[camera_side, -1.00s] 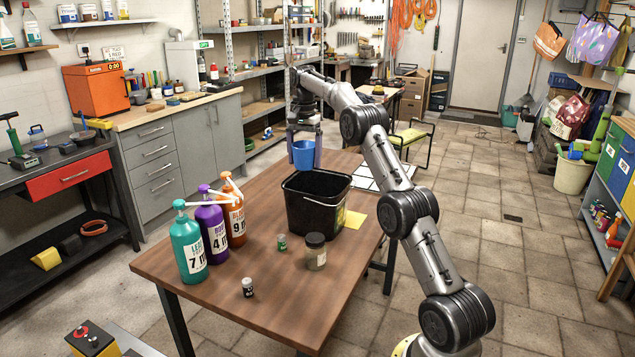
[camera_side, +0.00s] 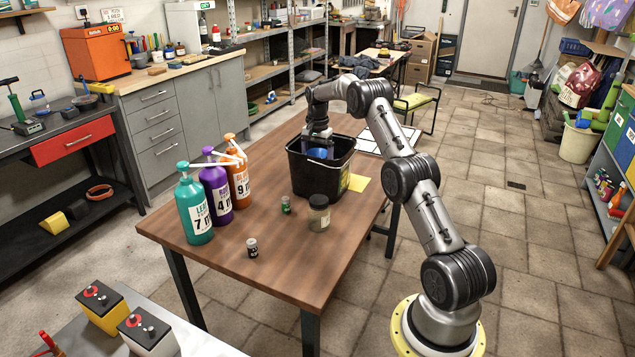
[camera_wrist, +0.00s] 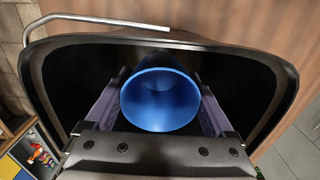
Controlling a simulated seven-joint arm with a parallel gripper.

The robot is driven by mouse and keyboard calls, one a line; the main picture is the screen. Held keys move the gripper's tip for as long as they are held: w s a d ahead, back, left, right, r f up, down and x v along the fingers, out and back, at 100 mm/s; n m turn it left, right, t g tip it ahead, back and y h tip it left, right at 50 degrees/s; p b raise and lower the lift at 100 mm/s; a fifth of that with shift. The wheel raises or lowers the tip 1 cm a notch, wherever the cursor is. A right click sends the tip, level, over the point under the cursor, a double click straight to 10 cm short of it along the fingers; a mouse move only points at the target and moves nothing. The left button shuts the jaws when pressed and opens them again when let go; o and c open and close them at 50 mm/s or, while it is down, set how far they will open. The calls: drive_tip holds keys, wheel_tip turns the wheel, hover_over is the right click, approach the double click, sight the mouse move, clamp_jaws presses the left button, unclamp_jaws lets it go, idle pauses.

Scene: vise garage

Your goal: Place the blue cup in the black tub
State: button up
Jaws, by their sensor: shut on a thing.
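The blue cup (camera_side: 317,153) is inside the mouth of the black tub (camera_side: 309,178), mostly hidden by the tub's near wall in the side view. My gripper (camera_side: 319,142) reaches down into the tub from above. In the wrist view the blue cup (camera_wrist: 160,98) sits between the two fingers of my gripper (camera_wrist: 162,100), with its open rim facing the camera. The fingers are shut on the cup's sides. The rim of the black tub (camera_wrist: 285,75) surrounds the cup and fingers. The tub's floor is dark, so I cannot tell whether the cup touches it.
Teal (camera_side: 194,208), purple (camera_side: 216,188) and orange (camera_side: 238,178) pump bottles stand left of the tub. A jar (camera_side: 319,213), a green can (camera_side: 285,204) and a small dark can (camera_side: 252,248) stand in front. The table's (camera_side: 275,265) near right part is clear.

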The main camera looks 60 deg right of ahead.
drive_tip(key=shift+f, duration=3.6)
drive_tip(key=shift+f, duration=0.15)
drive_tip(key=o, duration=1)
drive_tip(key=shift+o, duration=0.2)
wheel_tip(320, 180, up, 12)
drive_tip(key=shift+r, duration=0.2)
